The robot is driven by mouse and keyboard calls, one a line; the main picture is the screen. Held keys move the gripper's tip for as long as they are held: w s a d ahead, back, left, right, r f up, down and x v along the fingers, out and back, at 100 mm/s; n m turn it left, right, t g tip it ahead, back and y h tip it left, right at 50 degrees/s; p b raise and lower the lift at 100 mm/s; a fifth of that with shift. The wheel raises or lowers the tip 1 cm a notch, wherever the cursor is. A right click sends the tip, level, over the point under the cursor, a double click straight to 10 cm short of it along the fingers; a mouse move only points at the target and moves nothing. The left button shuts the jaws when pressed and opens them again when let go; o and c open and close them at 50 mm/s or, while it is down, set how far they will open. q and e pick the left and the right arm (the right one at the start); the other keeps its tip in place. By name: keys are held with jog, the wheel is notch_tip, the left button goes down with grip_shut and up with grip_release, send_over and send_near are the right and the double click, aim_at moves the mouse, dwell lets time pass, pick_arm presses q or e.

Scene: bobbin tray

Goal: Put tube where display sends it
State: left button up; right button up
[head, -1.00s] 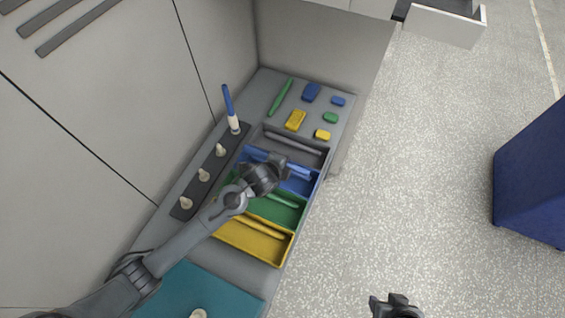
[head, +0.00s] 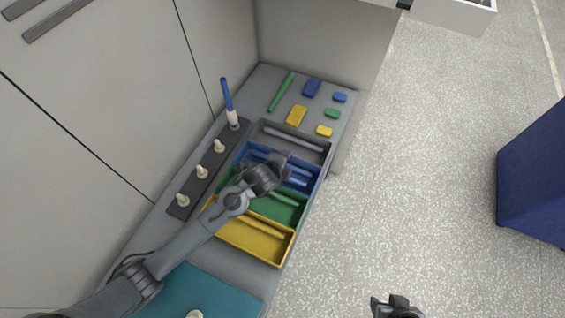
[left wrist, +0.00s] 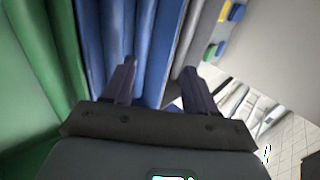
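My left gripper (head: 283,166) is over the blue compartment (head: 316,187) of the tray. In the left wrist view its two fingers (left wrist: 160,68) are apart, with blue tubes (left wrist: 143,30) below and nothing held between them. In the head view blue tubes (head: 297,181) lie in that compartment, partly hidden by the gripper. A blue tube with a white lower end (head: 228,95) stands upright on the farthest peg of the dark strip. My right gripper (head: 392,303) is at the bottom edge, over the floor; its fingers are unclear. No readable display shows.
The grey (head: 326,157), green (head: 300,214) and yellow (head: 282,257) compartments each hold a tube. Several bare pegs (head: 202,172) stand on the dark strip. Coloured blocks (head: 296,115) and a green stick (head: 281,92) lie behind the tray. A teal mat (head: 215,290) is in front.

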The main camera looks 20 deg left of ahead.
pick_arm(q)
jog(key=shift+r, duration=0.1)
jog(key=p+v, duration=0.6)
jog(key=v, duration=1.2)
jog(key=shift+s+r, duration=0.2)
jog(key=shift+s, duration=0.1)
jog(key=shift+a, duration=0.1)
dwell(0.9)
